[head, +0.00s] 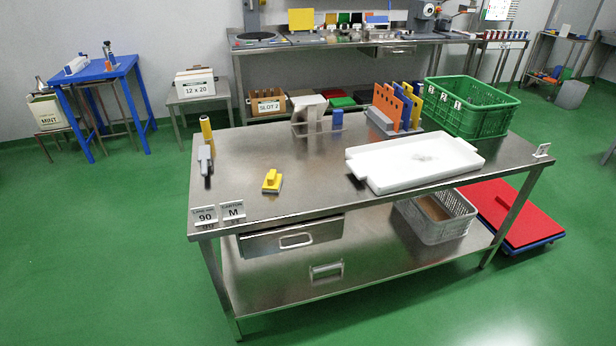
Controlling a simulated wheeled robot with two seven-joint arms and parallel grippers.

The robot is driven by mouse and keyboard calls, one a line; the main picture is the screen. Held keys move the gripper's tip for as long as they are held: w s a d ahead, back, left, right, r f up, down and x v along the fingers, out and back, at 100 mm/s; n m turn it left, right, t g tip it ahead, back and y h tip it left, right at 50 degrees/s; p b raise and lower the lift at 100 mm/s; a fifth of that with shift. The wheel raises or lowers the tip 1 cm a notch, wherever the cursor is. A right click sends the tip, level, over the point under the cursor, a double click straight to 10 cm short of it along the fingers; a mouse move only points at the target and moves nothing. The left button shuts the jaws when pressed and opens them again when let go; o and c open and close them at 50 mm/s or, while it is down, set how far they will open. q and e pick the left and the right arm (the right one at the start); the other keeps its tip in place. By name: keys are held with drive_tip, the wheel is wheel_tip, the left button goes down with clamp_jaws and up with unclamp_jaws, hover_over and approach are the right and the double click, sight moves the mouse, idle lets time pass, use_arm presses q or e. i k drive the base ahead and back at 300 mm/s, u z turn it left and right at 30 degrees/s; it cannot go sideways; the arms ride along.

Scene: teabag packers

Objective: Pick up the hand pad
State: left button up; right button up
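The hand pad looks to be the small yellow block with a raised handle and a darker base (272,181). It lies on the steel table (290,203), left of the middle and close to the front edge. Clear steel surrounds it and nothing touches it. Neither of my grippers shows in the head view.
A white tray (415,162) lies on the table to the right. Behind it stand a rack of orange, blue and yellow boards (397,105) and a green crate (471,108). A yellow-topped tool (206,130) stands at the left edge. Small signs (232,211) stand at the front left corner.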

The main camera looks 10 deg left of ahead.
sight(272, 182)
drive_tip(key=z, duration=0.45)
drive_tip(key=i, duration=1.3)
drive_tip(key=u, duration=0.85)
